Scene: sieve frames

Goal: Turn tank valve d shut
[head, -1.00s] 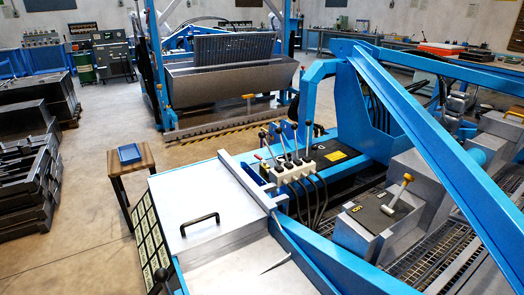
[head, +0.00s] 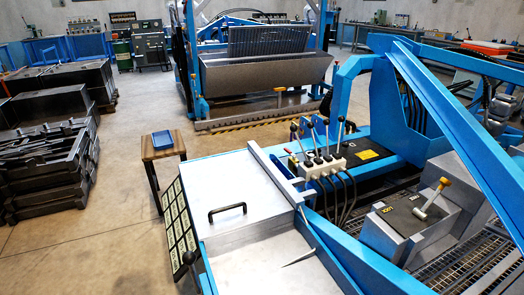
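No valve can be picked out for certain as tank valve d. A yellow-tipped T-shaped handle (head: 433,197) stands tilted on a dark-topped grey box (head: 405,218) at the right. A small yellow label on that box is too small to read. A bank of several upright levers (head: 318,165) sits on a pale block in the middle. Neither of my grippers is in view.
A silver panel with a black handle (head: 227,209) fills the lower middle. A wooden stool (head: 163,147) carries a blue item. Dark metal bins (head: 45,165) stand at the left. Blue beams (head: 455,110) cross the right side. The concrete floor between bins and stool is clear.

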